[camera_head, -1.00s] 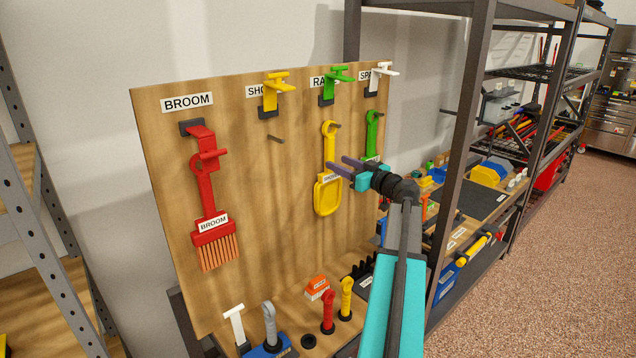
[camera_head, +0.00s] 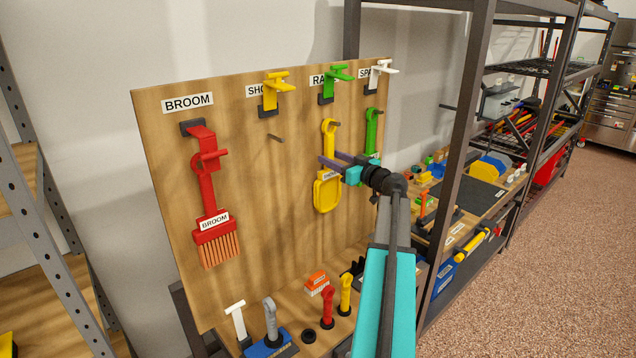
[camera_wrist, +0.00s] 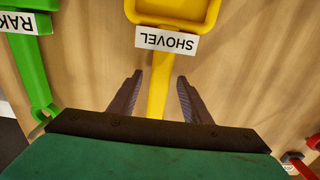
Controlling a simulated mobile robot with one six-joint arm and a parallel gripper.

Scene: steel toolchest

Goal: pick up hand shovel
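The yellow hand shovel (camera_head: 327,195) hangs scoop down on the wooden pegboard, its handle top at a peg. Its white SHOVEL label shows upside down in the wrist view, below the yellow scoop (camera_wrist: 176,9). My gripper (camera_head: 329,157) is at the shovel's handle, just above the scoop, and covers part of it in the head view. In the wrist view my gripper (camera_wrist: 160,88) is open, one finger on each side of the yellow handle, with visible gaps. The handle's far end is hidden behind the gripper body.
A green rake (camera_head: 371,130) hangs close to the right of the shovel. A red broom (camera_head: 208,190) hangs at the left of the pegboard (camera_head: 265,200). Yellow, green and white hooks line the board's top. Several upright handles stand on the ledge below. A dark shelf post (camera_head: 468,130) rises at right.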

